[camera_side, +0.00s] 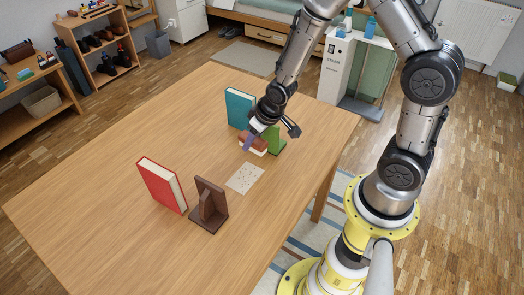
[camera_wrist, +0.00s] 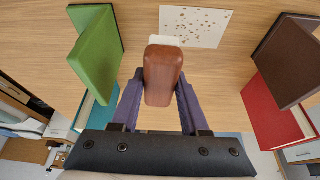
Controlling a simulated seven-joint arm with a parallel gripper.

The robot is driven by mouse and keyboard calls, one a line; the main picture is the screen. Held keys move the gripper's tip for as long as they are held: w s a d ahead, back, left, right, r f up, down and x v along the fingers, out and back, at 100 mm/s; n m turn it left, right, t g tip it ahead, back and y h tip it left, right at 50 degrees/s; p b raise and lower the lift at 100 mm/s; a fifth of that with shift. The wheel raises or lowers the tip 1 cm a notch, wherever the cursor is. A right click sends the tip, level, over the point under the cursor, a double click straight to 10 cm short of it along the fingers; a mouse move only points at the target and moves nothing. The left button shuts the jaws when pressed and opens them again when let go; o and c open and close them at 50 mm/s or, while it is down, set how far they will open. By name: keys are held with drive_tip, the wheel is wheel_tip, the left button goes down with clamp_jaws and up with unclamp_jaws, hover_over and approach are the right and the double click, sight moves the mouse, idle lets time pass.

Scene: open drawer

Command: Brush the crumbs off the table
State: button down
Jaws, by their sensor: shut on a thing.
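A brush with a reddish-brown wooden body and pale bristles (camera_side: 254,148) is between the purple fingers of my gripper (camera_side: 256,138). In the wrist view my gripper (camera_wrist: 161,92) is shut on the sides of the brush (camera_wrist: 163,76), with its pale bristle edge showing at the far end. I cannot tell whether the bristles touch the table (camera_side: 120,215). The crumbs are small dark specks on a pale rectangular patch (camera_side: 244,178) just in front of the brush. The patch also shows beyond the brush in the wrist view (camera_wrist: 195,27).
A teal book (camera_side: 239,108) and a green upright piece (camera_side: 276,140) stand close to my gripper. A red book (camera_side: 162,185) and a brown bookend (camera_side: 209,205) stand on the other side of the crumbs. The table's far left part is clear.

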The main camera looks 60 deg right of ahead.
sight(232, 190)
drive_tip(key=shift+w+d+f, duration=0.15)
drive_tip(key=shift+w+d, duration=0.1)
drive_tip(key=shift+d, duration=0.05)
drive_tip(key=shift+f, duration=3.2)
drive_tip(key=shift+w+a+f, duration=0.1)
drive_tip(key=shift+a+f, duration=0.55)
drive_tip(key=shift+f, duration=0.2)
drive_tip(key=shift+a, duration=4.85)
drive_tip(key=shift+s+a, duration=0.2)
drive_tip(key=shift+s, duration=0.1)
drive_tip(key=shift+s+d, duration=0.2)
drive_tip(key=shift+s, duration=0.05)
drive_tip(key=shift+w+d, duration=0.1)
drive_tip(key=shift+d, duration=5.5)
drive_tip(key=shift+s+a, duration=0.45)
drive_tip(key=shift+a, duration=5.35)
wheel_tip(232, 190, up, 8)
